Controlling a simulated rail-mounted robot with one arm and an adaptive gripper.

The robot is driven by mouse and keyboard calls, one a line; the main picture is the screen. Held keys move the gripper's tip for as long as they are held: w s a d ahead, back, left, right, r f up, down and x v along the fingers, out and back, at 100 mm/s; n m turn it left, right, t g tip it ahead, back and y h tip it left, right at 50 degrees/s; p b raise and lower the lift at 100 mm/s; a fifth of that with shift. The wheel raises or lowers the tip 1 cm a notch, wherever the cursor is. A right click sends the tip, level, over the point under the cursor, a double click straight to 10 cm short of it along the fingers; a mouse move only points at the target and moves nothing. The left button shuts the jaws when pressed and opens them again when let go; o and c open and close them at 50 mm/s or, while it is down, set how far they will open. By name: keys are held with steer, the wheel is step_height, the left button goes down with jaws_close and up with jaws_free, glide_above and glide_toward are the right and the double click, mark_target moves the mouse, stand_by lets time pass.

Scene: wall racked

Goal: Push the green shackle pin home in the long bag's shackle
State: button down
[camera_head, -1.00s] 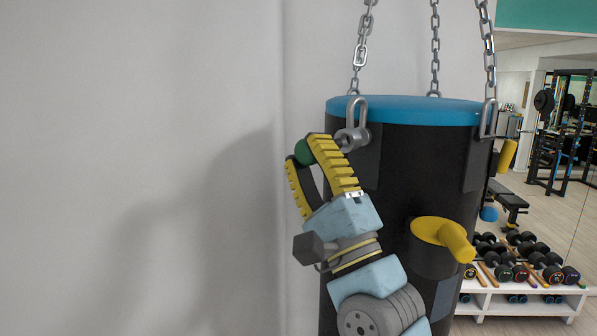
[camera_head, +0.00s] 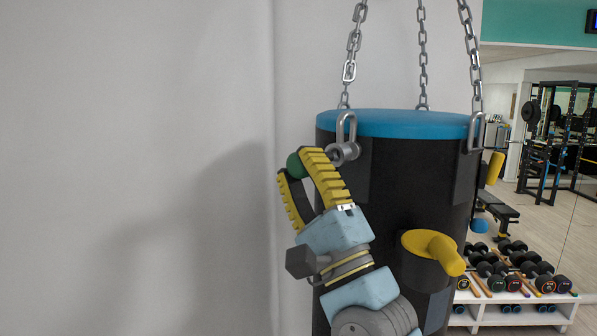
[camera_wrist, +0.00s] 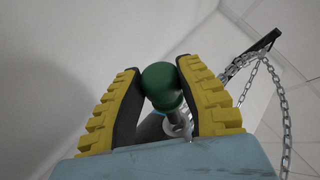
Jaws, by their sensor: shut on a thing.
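The long black bag (camera_head: 395,215) with a blue top hangs upright on chains. At its upper left rim is a grey metal shackle (camera_head: 347,128), which also shows partly in the wrist view (camera_wrist: 178,128). The green ball-shaped head of the shackle pin (camera_head: 294,165) is between my yellow-ribbed fingers, and it shows clearly in the wrist view (camera_wrist: 161,84). My gripper (camera_head: 304,163) is shut on this head, just left of the shackle. A short silver shank runs from the head toward the shackle's eye. The fingers hide part of it, so its depth in the eye cannot be told.
A yellow handle (camera_head: 440,250) sticks out of the bag's front, right of my wrist. Another shackle (camera_head: 474,133) with a yellow grip (camera_head: 495,168) is at the right rim. A white dumbbell rack (camera_head: 515,312) stands behind. The wall side at left is clear.

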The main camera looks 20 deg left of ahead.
steer(key=shift+w+d+b, duration=0.25)
steer(key=shift+w+b, duration=0.45)
steer(key=shift+w, duration=0.05)
steer(key=shift+w+d, duration=0.1)
steer(key=shift+w, duration=0.2)
steer(key=shift+w+d+b, duration=0.2)
steer(key=shift+w+b, duration=0.4)
steer(key=shift+b, duration=0.3)
steer(key=shift+w+d+b, duration=0.15)
steer(key=shift+w+b, duration=0.35)
steer(key=shift+w, duration=0.05)
steer(key=shift+w+d+b, duration=0.15)
steer(key=shift+w+b, duration=0.25)
steer(key=shift+w, duration=0.05)
steer(key=c, duration=0.7)
jaws_free()
